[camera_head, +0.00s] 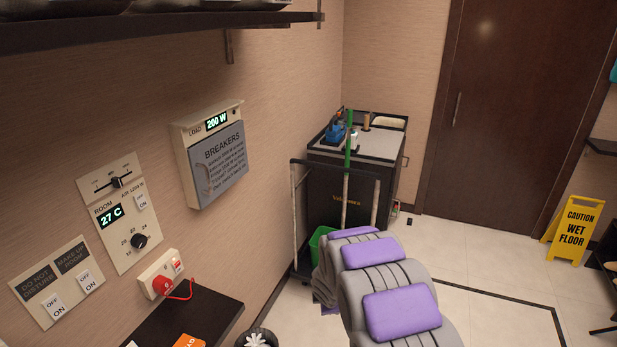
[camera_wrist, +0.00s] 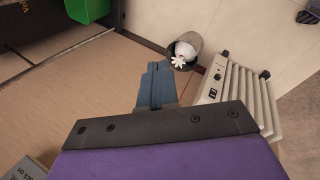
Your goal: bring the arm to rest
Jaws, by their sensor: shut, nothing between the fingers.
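My gripper (camera_wrist: 157,84) shows in the wrist view as blue-grey fingers beyond a dark bracket and a purple pad. The fingers are shut with nothing between them, and they appear clear of nearby objects. In the head view, my grey arm with purple pads rises from the lower middle. The gripper itself cannot be made out there.
The left wall has a breaker box (camera_head: 213,154) and a dark shelf (camera_head: 187,318) below. A dark cabinet (camera_head: 340,200) and green bin (camera_head: 321,244) stand beyond my arm. A white ribbed heater (camera_wrist: 238,92) is right of the fingers. Floor near the yellow sign (camera_head: 574,229) is open.

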